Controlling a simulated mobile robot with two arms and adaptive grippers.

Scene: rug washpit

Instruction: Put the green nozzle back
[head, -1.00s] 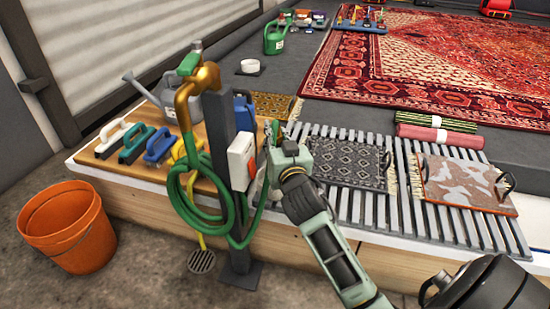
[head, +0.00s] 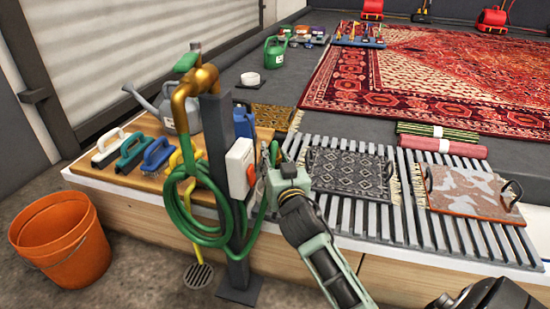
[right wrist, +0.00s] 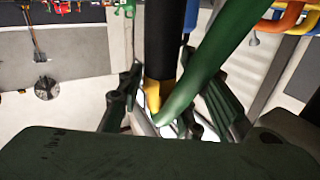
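The green nozzle (head: 274,152) stands roughly upright at my right gripper (head: 270,180), just right of the dark post (head: 216,150) in the head view. The right wrist view shows its tapered green body (right wrist: 195,80) between my gripper's fingers (right wrist: 170,122), beside a black part and a yellow piece. The fingers seem closed around it, though their contact is partly hidden. The green hose (head: 185,228) hangs coiled on the post, and a length rises towards the nozzle. A white box (head: 240,166) is on the post, close left of the gripper. My left gripper is not in view.
A brass tap (head: 200,85) tops the post. Brushes (head: 130,150) and a grey watering can (head: 165,108) are on the wooden board at left. Slatted racks with small mats (head: 350,172) lie right of the gripper. An orange bucket (head: 60,240) stands on the floor.

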